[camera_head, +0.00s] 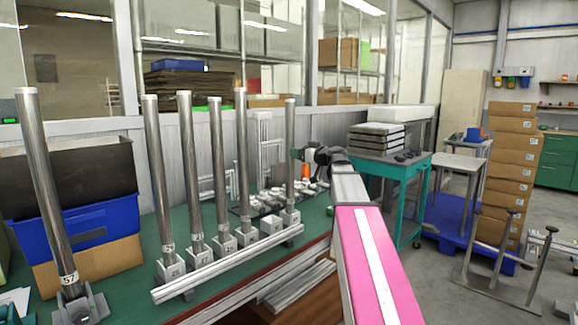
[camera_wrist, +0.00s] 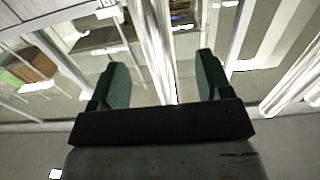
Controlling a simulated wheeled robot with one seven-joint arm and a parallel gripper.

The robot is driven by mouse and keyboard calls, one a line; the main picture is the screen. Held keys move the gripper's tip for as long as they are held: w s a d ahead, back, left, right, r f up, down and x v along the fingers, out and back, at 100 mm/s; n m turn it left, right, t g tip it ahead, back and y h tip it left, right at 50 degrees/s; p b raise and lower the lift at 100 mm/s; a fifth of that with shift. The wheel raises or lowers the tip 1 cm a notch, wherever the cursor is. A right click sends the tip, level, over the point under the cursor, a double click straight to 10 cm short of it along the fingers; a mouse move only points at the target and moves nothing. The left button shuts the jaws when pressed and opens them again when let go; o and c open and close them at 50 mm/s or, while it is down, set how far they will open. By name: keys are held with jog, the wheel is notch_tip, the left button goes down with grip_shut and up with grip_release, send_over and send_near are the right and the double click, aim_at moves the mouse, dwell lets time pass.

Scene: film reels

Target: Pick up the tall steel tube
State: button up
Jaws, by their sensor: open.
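Several upright steel tubes stand on the green bench (camera_head: 120,295). A tall steel tube (camera_head: 45,180) marked 57 leans slightly in a grey holder (camera_head: 82,305) at the left. The others stand in a row of light blocks, including a long tube (camera_head: 243,150) and the rightmost tube (camera_head: 290,150). I cannot tell which tube the task means. My gripper (camera_head: 299,155) is just right of the rightmost tube in the picture; contact there is unclear. In the wrist view, its green-padded fingers (camera_wrist: 160,68) are apart. A bright upright band shows beyond them, and I cannot tell what it is.
A pale rail (camera_head: 228,264) runs along the front of the row of blocks. One block (camera_head: 271,225) holds no tube. Small metal parts (camera_head: 268,200) lie behind the row. A blue bin (camera_head: 75,222) stands at the left. Windows and a wall back the bench.

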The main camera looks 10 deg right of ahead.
aim_at(287, 148)
jog(key=x, duration=0.8)
jog(key=shift+w+r, duration=0.1)
jog(key=shift+w, duration=0.35)
grip_shut()
